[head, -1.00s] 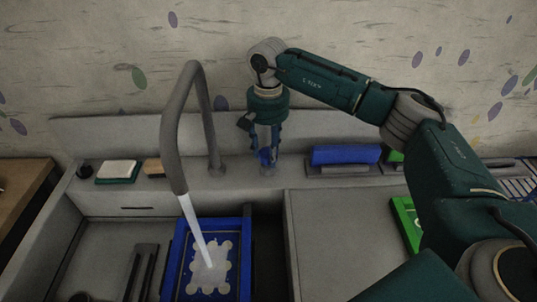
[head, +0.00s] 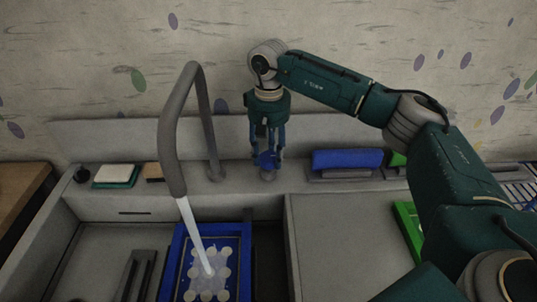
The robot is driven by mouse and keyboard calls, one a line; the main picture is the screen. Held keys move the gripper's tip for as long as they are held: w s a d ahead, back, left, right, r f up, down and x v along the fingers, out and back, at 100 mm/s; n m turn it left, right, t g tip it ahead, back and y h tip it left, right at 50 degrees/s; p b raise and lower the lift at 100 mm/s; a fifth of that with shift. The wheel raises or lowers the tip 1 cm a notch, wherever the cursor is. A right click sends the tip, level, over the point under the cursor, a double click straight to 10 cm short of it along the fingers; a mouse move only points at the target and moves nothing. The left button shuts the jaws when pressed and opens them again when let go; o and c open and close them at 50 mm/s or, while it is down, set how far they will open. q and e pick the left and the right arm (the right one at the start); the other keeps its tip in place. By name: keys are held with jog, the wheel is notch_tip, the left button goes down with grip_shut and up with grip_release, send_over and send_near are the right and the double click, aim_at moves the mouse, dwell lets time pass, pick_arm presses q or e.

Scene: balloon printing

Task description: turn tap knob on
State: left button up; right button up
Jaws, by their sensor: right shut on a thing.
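The tap (head: 172,130) is a tall grey curved pipe at the back of the sink. A stream of water (head: 193,232) runs from its spout onto a blue-framed screen (head: 236,247) in the basin. The blue tap knob (head: 266,160) sits on a short grey base (head: 267,175) to the right of the pipe. My right gripper (head: 267,152) points down over the knob and is shut on it, with its fingers on either side. My left gripper is not in view.
A blue block (head: 347,158) in a grey holder stands right of the knob. A white sponge-like pad (head: 115,173) lies on the ledge at left. A green frame (head: 408,228) is at right. The grey counter (head: 345,240) is bare.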

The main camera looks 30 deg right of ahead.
aim_at(269, 158)
jog(key=shift+s+a+f, duration=0.1)
jog(key=shift+s+f, duration=0.1)
jog(key=shift+s, duration=0.1)
jog(key=o, duration=1.2)
jog(key=shift+s+r, duration=0.1)
jog(key=shift+r, duration=0.1)
jog(key=shift+r, duration=0.2)
notch_tip(269, 158, up, 12)
jog(key=shift+f, duration=0.2)
